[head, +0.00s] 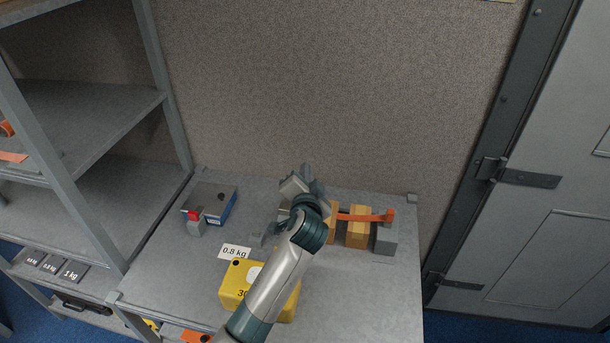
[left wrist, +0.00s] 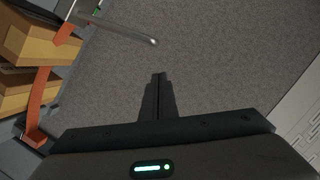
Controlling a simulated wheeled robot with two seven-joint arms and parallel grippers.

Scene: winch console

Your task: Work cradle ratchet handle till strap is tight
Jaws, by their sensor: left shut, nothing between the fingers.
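The cradle has wooden blocks (head: 357,226) with an orange strap (head: 362,217) running over them to a grey end block (head: 385,238). In the left wrist view the wooden blocks (left wrist: 28,45) and strap (left wrist: 40,92) are at the left edge. A thin metal rod (left wrist: 122,30), seemingly the ratchet handle, reaches out beside them near a small green light. My left gripper (head: 305,172) is shut and empty above the cradle's left end, hiding the ratchet in the head view. In the wrist view its fingertips (left wrist: 160,76) are apart from the rod's tip. My right gripper is out of view.
On the bench (head: 370,285) stand a yellow block (head: 232,284), a "0.8 kg" card (head: 235,252) and a blue-sided box (head: 219,203) with a red-topped grey piece beside it. Shelving (head: 90,110) is at left, a grey door (head: 540,230) at right, a wall panel behind.

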